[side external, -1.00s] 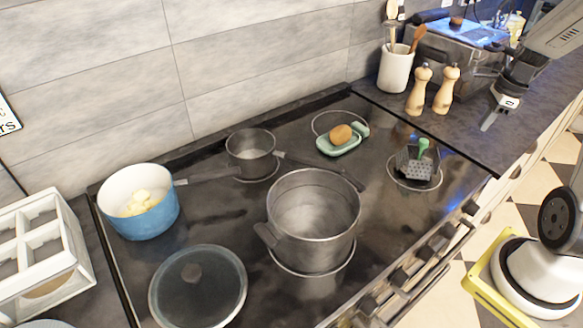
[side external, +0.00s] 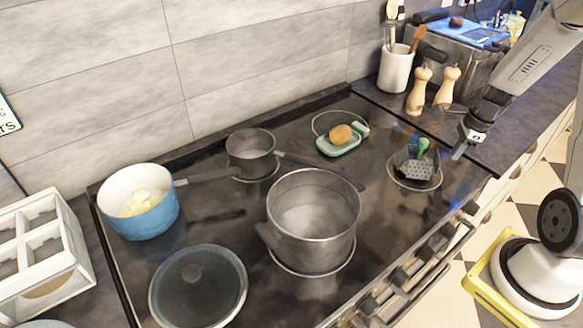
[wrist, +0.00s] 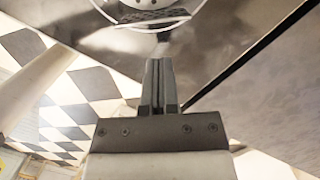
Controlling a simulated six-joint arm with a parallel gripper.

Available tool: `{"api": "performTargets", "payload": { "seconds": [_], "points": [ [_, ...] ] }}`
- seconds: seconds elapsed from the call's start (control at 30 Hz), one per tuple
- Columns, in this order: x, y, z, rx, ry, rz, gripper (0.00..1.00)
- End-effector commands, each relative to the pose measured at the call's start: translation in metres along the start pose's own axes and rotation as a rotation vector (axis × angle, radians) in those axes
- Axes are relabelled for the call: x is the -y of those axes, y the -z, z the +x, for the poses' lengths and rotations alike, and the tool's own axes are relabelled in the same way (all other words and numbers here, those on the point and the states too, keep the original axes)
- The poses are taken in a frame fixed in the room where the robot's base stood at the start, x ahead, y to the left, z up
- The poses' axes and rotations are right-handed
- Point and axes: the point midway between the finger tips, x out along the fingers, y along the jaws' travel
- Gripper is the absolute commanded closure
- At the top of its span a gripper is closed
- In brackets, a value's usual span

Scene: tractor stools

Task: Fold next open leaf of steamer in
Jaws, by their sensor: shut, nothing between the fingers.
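The steamer (side external: 417,170) is a small dark perforated metal piece with a green knob. In the wrist view the fingers (wrist: 159,85) are together and empty. Part of the steamer (wrist: 150,16) shows beyond the fingertips at the top, cut off by the frame.
A large steel pot (side external: 313,220) stands left of the steamer. A green dish (side external: 340,148) with a brown item lies behind it. Two wooden mills (side external: 419,92) and a utensil crock (side external: 396,68) stand at the back right. The cooktop (side external: 385,225) in front of the steamer is clear.

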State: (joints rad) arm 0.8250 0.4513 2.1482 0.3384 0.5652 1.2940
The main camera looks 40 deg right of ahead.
Motion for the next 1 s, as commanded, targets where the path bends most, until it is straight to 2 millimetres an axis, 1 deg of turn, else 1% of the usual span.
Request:
{"api": "performTargets", "payload": {
  "seconds": [0.1,0.3,0.77,1.0],
  "points": [
    [0.0,-0.011,0.003,0.0,-0.001,-0.002,1.0],
    [0.0,-0.02,0.005,-0.001,-0.001,0.0,1.0],
    [0.0,-0.021,0.005,-0.003,-0.001,0.002,1.0],
    [-0.001,-0.025,0.005,-0.047,-0.006,-0.002,1.0]
  ]
}}
